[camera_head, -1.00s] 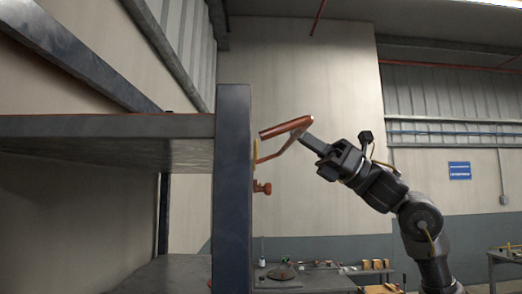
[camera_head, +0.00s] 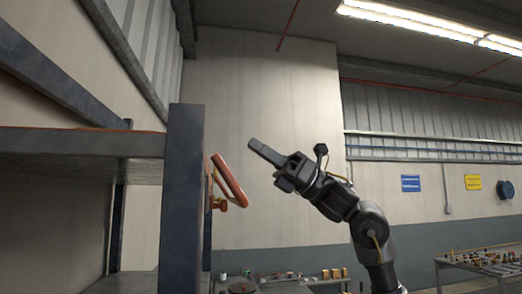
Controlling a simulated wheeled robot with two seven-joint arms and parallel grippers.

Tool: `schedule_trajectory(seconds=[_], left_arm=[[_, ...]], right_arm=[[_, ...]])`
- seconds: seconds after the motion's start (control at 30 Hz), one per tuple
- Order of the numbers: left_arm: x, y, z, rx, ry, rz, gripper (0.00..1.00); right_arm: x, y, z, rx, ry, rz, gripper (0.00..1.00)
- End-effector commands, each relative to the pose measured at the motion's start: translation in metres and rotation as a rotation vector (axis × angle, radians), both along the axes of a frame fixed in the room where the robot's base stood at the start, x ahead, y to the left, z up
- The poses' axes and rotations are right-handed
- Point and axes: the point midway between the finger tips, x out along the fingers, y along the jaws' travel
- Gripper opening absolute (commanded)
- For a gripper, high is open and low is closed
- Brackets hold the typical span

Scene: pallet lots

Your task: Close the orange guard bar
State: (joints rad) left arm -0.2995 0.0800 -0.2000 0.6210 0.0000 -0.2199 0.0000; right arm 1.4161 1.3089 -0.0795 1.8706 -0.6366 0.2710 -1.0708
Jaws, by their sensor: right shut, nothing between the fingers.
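The orange guard bar (camera_head: 229,179) is beside the right side of the dark rack post (camera_head: 183,200). It slants down to the right, its upper end near the post. An orange knob-like fitting (camera_head: 218,204) sits behind its lower part, against the post. My right gripper (camera_head: 256,149) is to the right of the bar and a little higher, pointing up and left. Its fingers are together with nothing between them, and a gap shows between them and the bar. My left gripper is not in the picture.
The rack shelf (camera_head: 80,142) extends left from the post. A workbench (camera_head: 285,283) with small items stands low behind, and a table (camera_head: 485,266) with many small parts stands at right. The space between bar and right gripper is clear.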

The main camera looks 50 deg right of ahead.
Motion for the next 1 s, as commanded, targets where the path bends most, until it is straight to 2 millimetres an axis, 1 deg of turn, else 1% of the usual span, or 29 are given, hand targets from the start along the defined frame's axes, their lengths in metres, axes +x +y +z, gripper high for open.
schedule_trajectory(seconds=[0.43,0.57,0.67,0.77,0.83,1.0], left_arm=[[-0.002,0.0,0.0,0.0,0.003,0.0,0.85],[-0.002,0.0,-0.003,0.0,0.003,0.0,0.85],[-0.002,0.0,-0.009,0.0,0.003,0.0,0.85],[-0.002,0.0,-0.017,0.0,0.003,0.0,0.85],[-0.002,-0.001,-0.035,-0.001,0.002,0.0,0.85],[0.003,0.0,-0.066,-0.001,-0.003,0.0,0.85]], right_arm=[[0.0,0.0,0.0,0.0,0.0,0.0,0.0],[0.003,0.004,-0.005,-0.001,0.002,0.001,0.0],[0.008,0.012,-0.015,-0.001,0.003,0.0,0.0],[0.014,0.024,-0.029,-0.002,0.002,-0.001,0.0],[0.011,0.019,-0.049,-0.001,0.004,-0.007,0.0],[0.002,0.008,-0.081,0.0,0.002,-0.006,0.0]])
